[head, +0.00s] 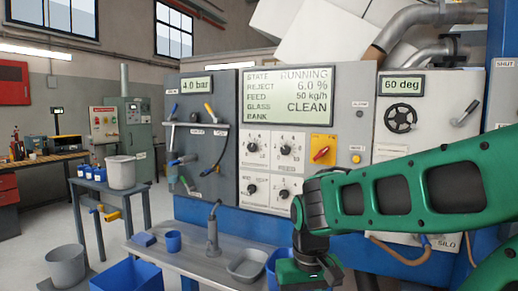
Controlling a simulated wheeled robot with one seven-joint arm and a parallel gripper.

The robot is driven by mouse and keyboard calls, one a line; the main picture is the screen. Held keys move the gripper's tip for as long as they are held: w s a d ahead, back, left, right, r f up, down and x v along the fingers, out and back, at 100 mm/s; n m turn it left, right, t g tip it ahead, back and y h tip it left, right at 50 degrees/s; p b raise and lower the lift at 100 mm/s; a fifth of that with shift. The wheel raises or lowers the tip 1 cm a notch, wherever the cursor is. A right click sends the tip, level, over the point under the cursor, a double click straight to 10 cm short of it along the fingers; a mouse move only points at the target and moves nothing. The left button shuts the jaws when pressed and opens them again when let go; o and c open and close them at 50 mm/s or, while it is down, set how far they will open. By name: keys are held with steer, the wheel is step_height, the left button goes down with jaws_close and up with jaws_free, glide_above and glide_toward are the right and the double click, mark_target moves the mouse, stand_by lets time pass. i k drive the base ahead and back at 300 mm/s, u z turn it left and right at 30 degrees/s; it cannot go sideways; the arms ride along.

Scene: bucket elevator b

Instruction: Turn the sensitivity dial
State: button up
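A grey control panel (305,110) stands ahead in the head view. It carries several round dials with dark knobs: one upper left (257,146), one upper right (287,149), one lower left (252,188) and one lower right (285,192). Their labels are too small to read surely, so I cannot tell which is the sensitivity dial. My gripper (306,274) is low at the bottom edge, below and in front of the panel and apart from the dials. Its fingers are not clear, so I cannot tell whether it is open.
A red switch on a yellow plate (322,150) sits right of the dials. The display (287,97) reads RUNNING and CLEAN. My green arm covers the panel's lower right.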

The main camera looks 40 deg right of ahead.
mark_target(251, 147)
steer(key=z, duration=0.35)
steer(key=i, duration=0.85)
steer(key=u, duration=0.45)
